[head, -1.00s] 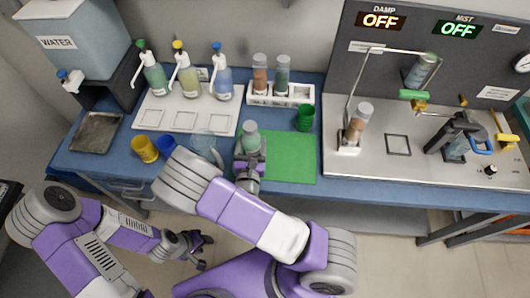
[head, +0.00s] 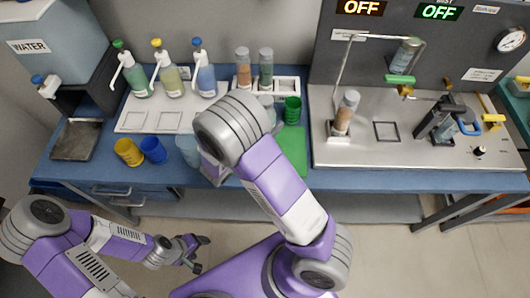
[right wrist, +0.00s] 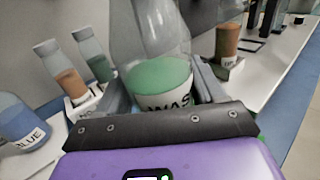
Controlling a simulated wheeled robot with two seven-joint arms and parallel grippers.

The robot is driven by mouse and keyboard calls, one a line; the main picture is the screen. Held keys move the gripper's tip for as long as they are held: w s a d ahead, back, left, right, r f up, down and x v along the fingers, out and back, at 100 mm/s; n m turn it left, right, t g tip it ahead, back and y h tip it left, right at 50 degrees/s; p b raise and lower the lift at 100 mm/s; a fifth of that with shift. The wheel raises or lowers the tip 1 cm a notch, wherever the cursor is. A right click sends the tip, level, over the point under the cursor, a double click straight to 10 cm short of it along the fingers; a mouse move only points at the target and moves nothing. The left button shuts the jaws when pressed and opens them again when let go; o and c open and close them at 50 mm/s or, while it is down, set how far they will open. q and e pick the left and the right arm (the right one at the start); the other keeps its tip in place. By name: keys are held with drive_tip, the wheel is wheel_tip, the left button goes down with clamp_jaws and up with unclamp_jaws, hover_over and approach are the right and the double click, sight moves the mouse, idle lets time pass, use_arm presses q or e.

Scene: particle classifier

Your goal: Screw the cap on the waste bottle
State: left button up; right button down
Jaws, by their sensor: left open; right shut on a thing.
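The waste bottle (right wrist: 160,75) is clear, with green contents and a white label reading "WAS". In the right wrist view my right gripper (right wrist: 163,90) is shut around its lower part, one finger on each side. The bottle's top runs out of that view, so I cannot tell whether a cap is on it. In the head view my right arm hides the right gripper and most or all of the bottle. My left gripper (head: 190,252) is open and empty, low in front of the table, well away from the bottle. I cannot pick out a loose cap.
A green mat (head: 294,150) lies on the table, partly behind my right arm. A green cup (head: 292,108), a yellow cup (head: 128,152) and a blue cup (head: 152,150) stand nearby. A white rack (head: 285,86) holds brown and green tubes. The metal machine plate (head: 415,150) is at right.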

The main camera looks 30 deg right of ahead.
wheel_tip(320, 180, down, 6)
drive_tip(key=shift+f+b, duration=0.1)
drive_tip(key=shift+b, duration=0.9)
drive_tip(key=shift+f+b, duration=0.6)
drive_tip(key=shift+f, duration=1.3)
drive_tip(key=shift+f, duration=0.1)
drive_tip(key=shift+c, duration=0.6)
unclamp_jaws()
